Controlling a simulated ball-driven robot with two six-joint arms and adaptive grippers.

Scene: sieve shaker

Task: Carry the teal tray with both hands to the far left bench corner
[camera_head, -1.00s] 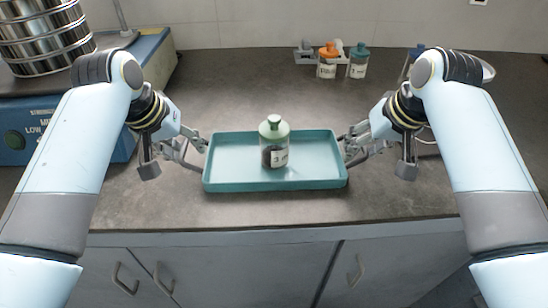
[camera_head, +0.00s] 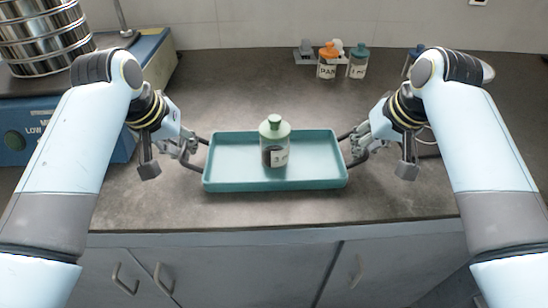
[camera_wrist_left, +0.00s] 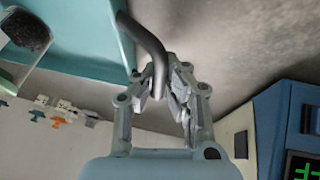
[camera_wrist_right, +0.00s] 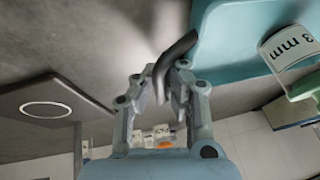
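The teal tray (camera_head: 325,183) lies flat near the front middle of the bench. A jar (camera_head: 274,150) with a green lid and a "3 mm" label stands upright in it. A dark bar handle sticks out at each end of the tray. My left gripper (camera_head: 190,150) is closed around the left handle, which shows between its fingers in the left wrist view (camera_wrist_left: 158,78). My right gripper (camera_head: 357,150) is closed around the right handle, which shows between its fingers in the right wrist view (camera_wrist_right: 161,80).
The blue sieve shaker base (camera_head: 65,125) with a steel sieve stack (camera_head: 45,35) takes up the left bench. Jars with orange (camera_head: 327,62) and teal (camera_head: 358,62) lids stand at the back by a grey holder (camera_head: 305,52). The bench behind the tray is clear.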

